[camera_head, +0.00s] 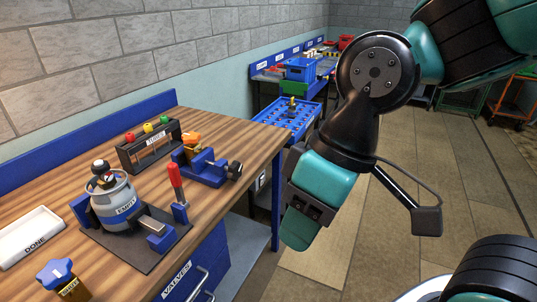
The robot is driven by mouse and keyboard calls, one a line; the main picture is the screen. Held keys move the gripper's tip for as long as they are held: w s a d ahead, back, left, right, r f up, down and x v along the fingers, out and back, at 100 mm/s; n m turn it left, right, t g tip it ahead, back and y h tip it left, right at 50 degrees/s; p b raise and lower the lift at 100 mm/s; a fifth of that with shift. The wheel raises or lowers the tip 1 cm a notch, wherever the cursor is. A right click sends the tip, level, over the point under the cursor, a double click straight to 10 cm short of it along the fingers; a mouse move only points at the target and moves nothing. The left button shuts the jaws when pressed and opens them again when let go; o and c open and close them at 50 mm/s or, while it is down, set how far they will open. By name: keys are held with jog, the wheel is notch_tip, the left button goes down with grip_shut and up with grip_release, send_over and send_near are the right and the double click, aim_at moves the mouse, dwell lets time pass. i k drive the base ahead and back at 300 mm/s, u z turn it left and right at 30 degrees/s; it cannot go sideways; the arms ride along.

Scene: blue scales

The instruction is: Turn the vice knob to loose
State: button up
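The small blue vice (208,170) stands near the right edge of the wooden bench. Its round black knob (235,171) faces right, towards the bench edge. An orange-brass piece (191,140) sits at the vice's far end, and I cannot tell how tightly it is held. My gripper (308,210) is at the end of my teal and black arm, right of the bench and apart from the knob. Its fingers are not clear from this side, so I cannot tell whether it is open.
On the bench (232,138) are a grey canister (117,203) in a blue-armed cradle, a red-handled clamp (175,182), a rack (150,148) with coloured knobs, a white DONE tray (30,236) and a blue star knob (56,273). Open floor lies right of the bench.

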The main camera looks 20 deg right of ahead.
aim_at(234, 170)
jog(key=z, duration=0.2)
jog(key=i, duration=1.15)
jog(key=u, duration=0.35)
